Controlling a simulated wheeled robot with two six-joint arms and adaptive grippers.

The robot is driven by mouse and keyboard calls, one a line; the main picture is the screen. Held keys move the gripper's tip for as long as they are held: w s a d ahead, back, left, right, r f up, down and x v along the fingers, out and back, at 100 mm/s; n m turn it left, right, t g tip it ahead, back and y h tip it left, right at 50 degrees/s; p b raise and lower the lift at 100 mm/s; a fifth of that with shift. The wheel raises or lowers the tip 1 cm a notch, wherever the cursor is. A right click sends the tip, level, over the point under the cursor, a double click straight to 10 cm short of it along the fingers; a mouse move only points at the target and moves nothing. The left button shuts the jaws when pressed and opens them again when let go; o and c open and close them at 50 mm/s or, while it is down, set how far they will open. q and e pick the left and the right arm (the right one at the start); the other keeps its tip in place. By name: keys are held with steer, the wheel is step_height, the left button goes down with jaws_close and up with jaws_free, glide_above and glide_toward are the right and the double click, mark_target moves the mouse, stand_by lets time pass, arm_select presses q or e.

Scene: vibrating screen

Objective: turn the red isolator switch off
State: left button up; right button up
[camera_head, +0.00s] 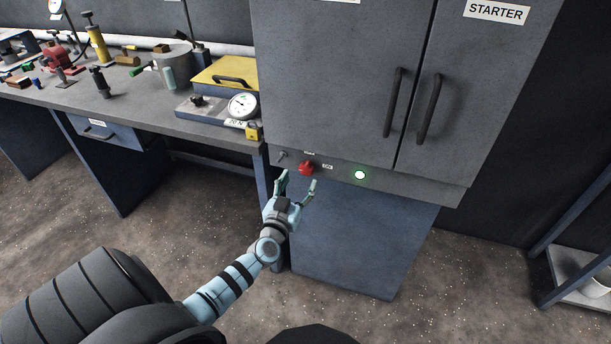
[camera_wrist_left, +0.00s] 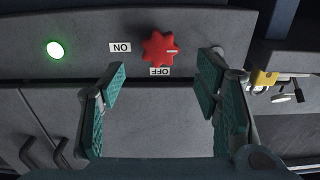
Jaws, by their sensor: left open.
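The red isolator switch (camera_head: 306,168) is a lobed knob on the grey strip below the cabinet doors. It shows upside down in the left wrist view (camera_wrist_left: 160,50), with a pale mark on its right side there. In that view the ON label (camera_wrist_left: 121,47) lies to its left and the OFF label (camera_wrist_left: 160,71) on its lower edge. My left gripper (camera_head: 297,184) is open and empty just in front of and below the switch, apart from it. Its teal fingers show in the wrist view (camera_wrist_left: 163,78), one on each side of the knob's line. My right gripper is not in view.
A lit green lamp (camera_head: 360,175) sits right of the switch. Cabinet doors with dark handles (camera_head: 429,110) are above. A bench (camera_head: 150,118) at left holds a gauge (camera_head: 242,105), a yellow padlock (camera_head: 253,131) and several tools. The floor in front is clear.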

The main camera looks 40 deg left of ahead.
mark_target(305, 170)
arm_select(q)
steer(key=b+x, duration=0.1)
steer(key=x, duration=0.4)
steer(key=shift+w+f+b, duration=0.1)
steer(key=shift+f+b, duration=0.1)
steer(key=shift+b, duration=0.2)
steer(key=shift+w+a+r, duration=0.1)
steer(key=shift+w+a, duration=0.05)
steer(key=shift+w, duration=0.2)
steer(key=c, duration=1.1)
